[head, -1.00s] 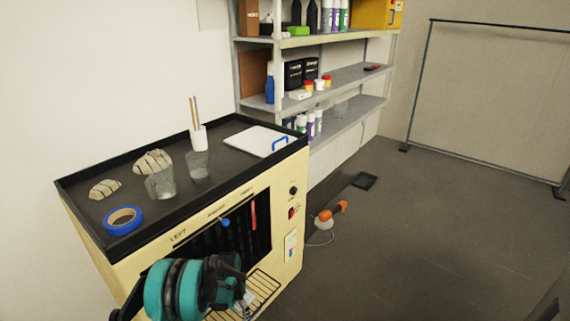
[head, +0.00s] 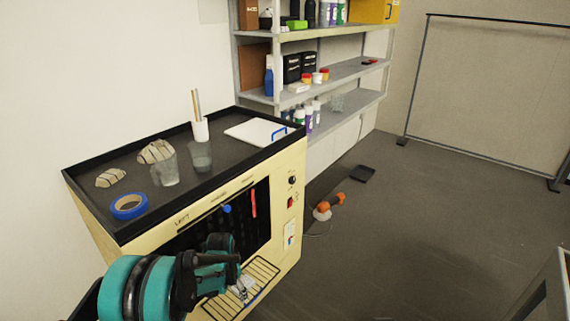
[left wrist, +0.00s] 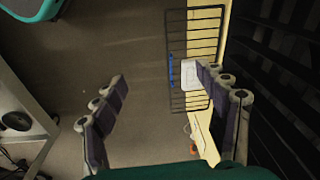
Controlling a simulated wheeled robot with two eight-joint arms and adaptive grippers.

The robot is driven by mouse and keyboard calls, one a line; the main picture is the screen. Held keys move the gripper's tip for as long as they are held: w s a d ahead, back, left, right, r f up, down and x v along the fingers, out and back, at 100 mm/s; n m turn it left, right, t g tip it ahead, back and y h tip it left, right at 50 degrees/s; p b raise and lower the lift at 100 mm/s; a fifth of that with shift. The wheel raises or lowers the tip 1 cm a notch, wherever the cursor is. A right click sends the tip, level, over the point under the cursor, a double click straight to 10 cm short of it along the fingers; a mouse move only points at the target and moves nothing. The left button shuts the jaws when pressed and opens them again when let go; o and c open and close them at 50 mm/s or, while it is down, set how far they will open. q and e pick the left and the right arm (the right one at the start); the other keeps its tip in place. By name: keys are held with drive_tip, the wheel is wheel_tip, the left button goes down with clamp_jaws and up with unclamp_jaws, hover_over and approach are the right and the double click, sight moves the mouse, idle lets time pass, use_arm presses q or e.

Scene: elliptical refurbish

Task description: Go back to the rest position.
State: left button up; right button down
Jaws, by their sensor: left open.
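My left gripper (head: 228,268) is in front of the cream machine (head: 240,198), low and near its wire rack (head: 262,272). In the left wrist view its two dark padded fingers (left wrist: 162,82) stand wide apart with nothing between them. The rack (left wrist: 205,38) lies beyond the right finger there, with a small white piece and a blue bar at it. I cannot tell from the head view how far the fingers are from the rack. My right gripper does not show.
On the machine's black-rimmed top are blue tape (head: 129,206), two clear glasses (head: 200,157), striped stones (head: 155,151), a white cup with sticks (head: 200,130) and a white board (head: 258,132). Shelves (head: 330,78) stand behind. An orange tool (head: 332,201) lies on the floor. A grey frame (head: 550,285) is at lower right.

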use_arm(q)
drive_tip(key=s+r+n+t, duration=0.2)
drive_tip(key=s+r, duration=0.4)
drive_tip(key=r, duration=0.3)
drive_tip(key=s+r+n+t, duration=0.1)
drive_tip(key=s+r, duration=0.4)
drive_tip(key=r, duration=0.3)
drive_tip(key=s+r+n+t, duration=0.3)
drive_tip(key=s, duration=1.1)
drive_tip(key=shift+r, duration=0.1)
